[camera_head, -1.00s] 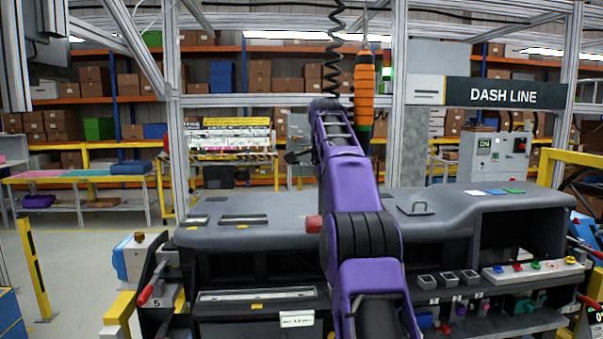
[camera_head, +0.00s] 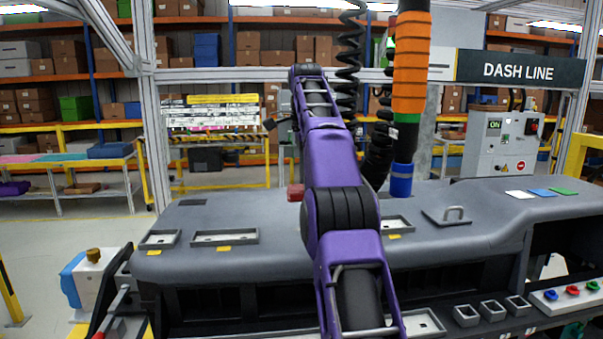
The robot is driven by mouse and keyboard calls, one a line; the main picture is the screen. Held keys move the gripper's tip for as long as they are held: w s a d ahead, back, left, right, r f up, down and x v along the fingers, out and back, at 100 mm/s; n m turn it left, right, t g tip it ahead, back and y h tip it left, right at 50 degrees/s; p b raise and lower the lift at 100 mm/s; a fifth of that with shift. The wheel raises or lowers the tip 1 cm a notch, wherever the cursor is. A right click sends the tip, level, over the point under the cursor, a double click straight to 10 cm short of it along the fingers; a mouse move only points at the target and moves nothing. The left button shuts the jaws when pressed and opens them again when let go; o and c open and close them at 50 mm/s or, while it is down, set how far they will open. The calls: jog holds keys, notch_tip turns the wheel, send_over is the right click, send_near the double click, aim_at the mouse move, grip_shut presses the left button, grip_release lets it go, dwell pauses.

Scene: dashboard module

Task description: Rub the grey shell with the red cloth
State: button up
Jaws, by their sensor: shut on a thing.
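The grey shell (camera_head: 283,232) is the wide rounded top of the dashboard module and spans the middle of the view. A small red piece (camera_head: 296,192) shows at the left edge of my purple arm, over the shell. It may be part of the red cloth, but most of it is hidden and I cannot tell whether it touches the shell. My arm rises through the centre of the view and covers part of the shell. My gripper is hidden behind the arm, so its hold does not show.
A black and orange tool (camera_head: 410,95) hangs close to the right of my arm, with coiled hoses beside it. Shallow trays (camera_head: 224,237) and a handled plate (camera_head: 447,215) sit on the shell. A control box (camera_head: 503,140) stands behind at right. Floor is open at far left.

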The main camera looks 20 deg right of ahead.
jog(key=shift+w, duration=0.45)
jog(key=shift+s+f, duration=0.2)
jog(key=shift+f, duration=0.6)
jog(key=shift+w+f, duration=0.1)
jog(key=shift+f, duration=2.05)
jog(key=shift+f+b, duration=0.6)
jog(key=shift+f, duration=0.4)
jog(key=shift+s+a+f+b, duration=0.15)
jog(key=shift+s+f+b, duration=0.05)
jog(key=shift+s+b, duration=0.6)
jog(key=shift+s+a+r+b, duration=0.1)
jog(key=shift+s+a+b, duration=0.05)
jog(key=shift+s+b, duration=0.35)
jog(key=shift+s+a+r+b, duration=0.1)
jog(key=shift+s+a+b, duration=0.05)
jog(key=shift+s+b, duration=0.25)
jog(key=shift+s+a+p, duration=0.1)
jog(key=shift+s+p, duration=0.15)
jog(key=shift+p, duration=0.05)
